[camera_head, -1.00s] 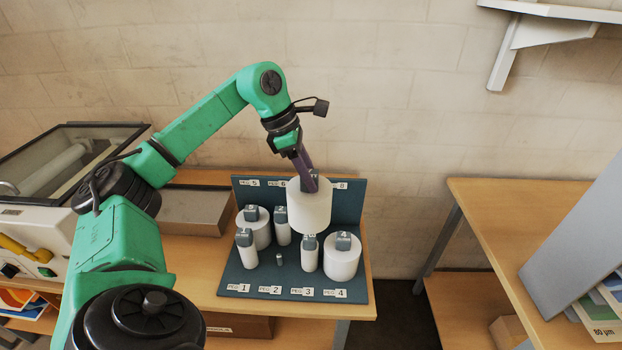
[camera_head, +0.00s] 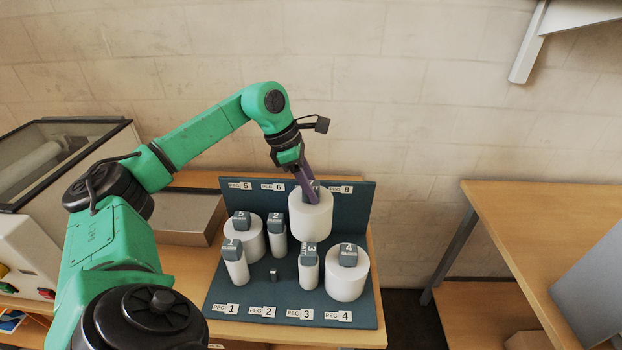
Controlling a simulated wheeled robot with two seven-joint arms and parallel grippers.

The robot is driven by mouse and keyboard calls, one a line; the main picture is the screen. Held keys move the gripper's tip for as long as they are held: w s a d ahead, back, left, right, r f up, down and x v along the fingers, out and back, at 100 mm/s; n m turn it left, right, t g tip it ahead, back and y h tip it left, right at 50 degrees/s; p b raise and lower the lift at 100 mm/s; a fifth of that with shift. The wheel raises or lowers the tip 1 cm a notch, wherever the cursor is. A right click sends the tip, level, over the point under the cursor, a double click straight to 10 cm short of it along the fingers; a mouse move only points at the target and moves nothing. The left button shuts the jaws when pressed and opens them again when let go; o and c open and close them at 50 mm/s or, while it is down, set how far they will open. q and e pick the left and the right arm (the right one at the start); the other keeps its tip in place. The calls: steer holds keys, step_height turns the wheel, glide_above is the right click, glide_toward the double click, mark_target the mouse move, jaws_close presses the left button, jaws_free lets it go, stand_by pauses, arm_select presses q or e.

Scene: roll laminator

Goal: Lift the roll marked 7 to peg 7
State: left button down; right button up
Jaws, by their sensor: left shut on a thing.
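My left gripper (camera_head: 307,190) is shut on the grey top block of a wide white roll (camera_head: 310,217), at the back right of the dark blue peg board (camera_head: 240,290). The fingers cover most of the block, so I cannot read its number. The roll is upright and hides the peg 7 label, between the labels for peg 6 (camera_head: 272,187) and peg 8 (camera_head: 341,189). I cannot tell whether it is on a peg or just above it. My right gripper is not in view.
Rolls 1 (camera_head: 236,270), 2 (camera_head: 278,243), 3 (camera_head: 308,274), 4 (camera_head: 347,284) and 5 (camera_head: 243,241) stand on the board close by. A bare short peg (camera_head: 273,275) stands near the peg 2 label. A laminator (camera_head: 50,170) is at left, another table (camera_head: 530,235) at right.

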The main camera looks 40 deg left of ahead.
arm_select(q)
steer(key=f, duration=0.1)
steer(key=f+b, duration=0.1)
steer(key=f, duration=0.2)
steer(key=shift+w+a+f+b, duration=0.25)
steer(key=shift+w+b, duration=0.1)
steer(key=shift+w+a+f, duration=0.1)
steer(key=shift+f, duration=0.35)
steer(key=shift+f+b, duration=0.2)
steer(key=shift+b, duration=0.2)
step_height(320, 180, down, 5)
steer(key=b, duration=0.4)
steer(key=shift+r, duration=0.15)
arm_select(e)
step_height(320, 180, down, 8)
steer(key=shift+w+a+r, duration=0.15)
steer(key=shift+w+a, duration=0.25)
arm_select(q)
steer(key=shift+s+r, duration=0.1)
steer(key=shift+s, duration=0.1)
